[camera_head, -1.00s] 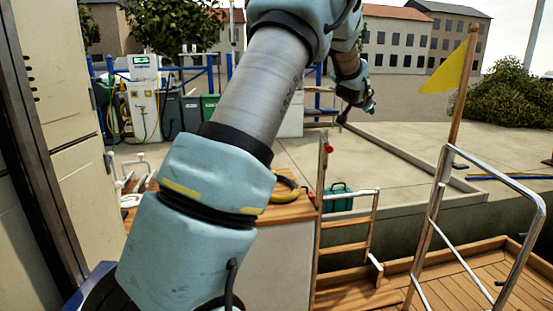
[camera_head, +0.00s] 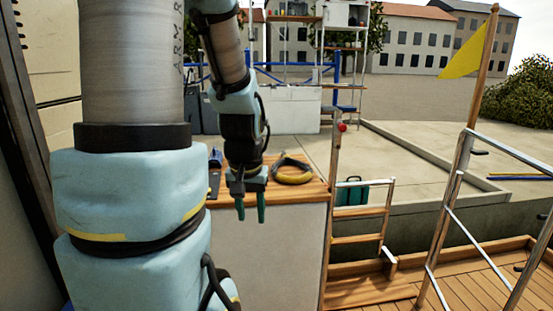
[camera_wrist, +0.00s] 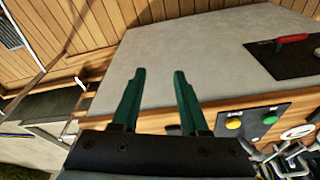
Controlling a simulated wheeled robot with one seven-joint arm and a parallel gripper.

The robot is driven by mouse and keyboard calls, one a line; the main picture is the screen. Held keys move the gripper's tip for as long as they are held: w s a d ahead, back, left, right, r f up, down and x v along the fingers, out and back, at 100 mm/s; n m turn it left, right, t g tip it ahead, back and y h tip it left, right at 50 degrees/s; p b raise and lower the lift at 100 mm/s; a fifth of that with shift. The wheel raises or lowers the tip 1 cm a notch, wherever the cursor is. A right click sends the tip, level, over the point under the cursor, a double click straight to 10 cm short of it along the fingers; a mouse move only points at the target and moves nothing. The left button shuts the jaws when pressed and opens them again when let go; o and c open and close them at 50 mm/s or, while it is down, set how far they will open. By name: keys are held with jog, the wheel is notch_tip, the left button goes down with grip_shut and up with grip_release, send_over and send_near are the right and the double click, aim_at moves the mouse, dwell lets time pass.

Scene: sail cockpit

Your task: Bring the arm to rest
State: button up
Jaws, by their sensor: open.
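My gripper (camera_head: 250,206) hangs from my arm with its two green fingers pointing down, in front of the wooden counter (camera_head: 305,190) in the head view. The fingers are apart, with nothing between them. In the wrist view my gripper (camera_wrist: 158,82) also shows open and empty, against a grey panel (camera_wrist: 215,45). My upper arm fills the left of the head view and hides part of the scene behind it.
A coiled yellow and black hose (camera_head: 292,172) lies on the counter. A wooden ladder (camera_head: 360,222) and a teal case (camera_head: 352,191) stand to its right. A metal rail (camera_head: 452,205) and a yellow flag (camera_head: 466,57) are further right. The wrist view shows a yellow button (camera_wrist: 233,123) and a green button (camera_wrist: 270,118).

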jog(key=s+n+g, duration=0.1)
jog(key=s, duration=0.4)
notch_tip(320, 180, up, 27)
jog(key=p, duration=2.8)
jog(key=shift+a+r+p, duration=0.15)
jog(key=shift+a+p, duration=0.15)
jog(key=shift+a, duration=0.1)
jog(key=shift+w, duration=0.1)
